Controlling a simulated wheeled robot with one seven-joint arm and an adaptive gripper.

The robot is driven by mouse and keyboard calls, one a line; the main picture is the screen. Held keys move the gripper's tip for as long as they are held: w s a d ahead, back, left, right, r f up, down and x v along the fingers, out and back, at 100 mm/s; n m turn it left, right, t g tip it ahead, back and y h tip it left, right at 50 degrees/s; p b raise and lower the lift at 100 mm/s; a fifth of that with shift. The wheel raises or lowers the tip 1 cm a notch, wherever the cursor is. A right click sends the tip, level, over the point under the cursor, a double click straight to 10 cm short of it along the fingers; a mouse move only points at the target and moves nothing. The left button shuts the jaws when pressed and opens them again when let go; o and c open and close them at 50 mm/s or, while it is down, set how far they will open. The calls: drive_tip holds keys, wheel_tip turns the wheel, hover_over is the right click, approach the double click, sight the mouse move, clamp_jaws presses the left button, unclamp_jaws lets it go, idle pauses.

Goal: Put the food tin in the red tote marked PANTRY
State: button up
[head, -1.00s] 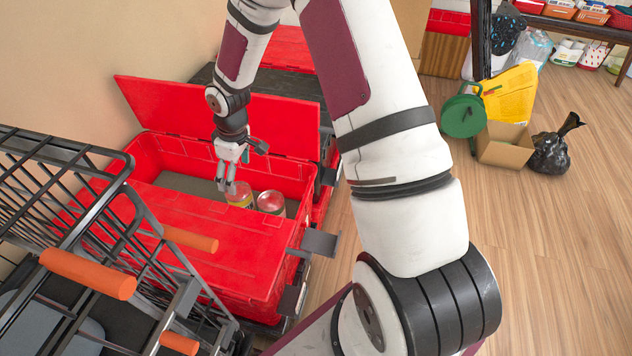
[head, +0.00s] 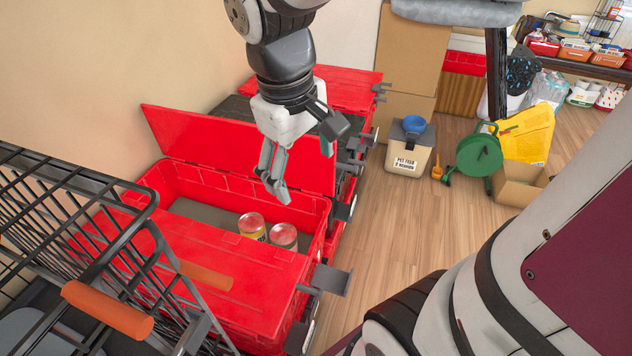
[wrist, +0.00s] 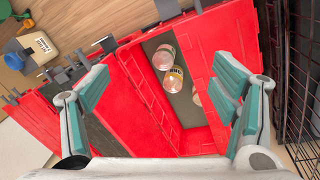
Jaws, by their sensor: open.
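An open red tote (head: 318,208) stands at left centre, its rear lid flap raised. No PANTRY marking is readable on it. I cannot tell which is the food tin. My gripper (head: 302,170) is open and empty above the tote, clear of the tins.
A black wire cart (head: 75,190) with orange handles stands close at the left front. Another red tote (head: 345,88) stands behind. A pet food bin (head: 408,150), a green reel (head: 480,155) and a cardboard box (head: 520,185) stand at right.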

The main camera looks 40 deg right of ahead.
drive_tip(key=s+a+r+m, duration=0.1)
drive_tip(key=s, duration=0.7)
drive_tip(key=s+a+r+m+y, duration=0.1)
drive_tip(key=s, duration=0.8)
drive_tip(key=shift+a+r+y, duration=0.25)
drive_tip(key=shift+a+y, duration=0.05)
drive_tip(key=shift+a, duration=0.05)
drive_tip(key=shift+s, duration=0.1)
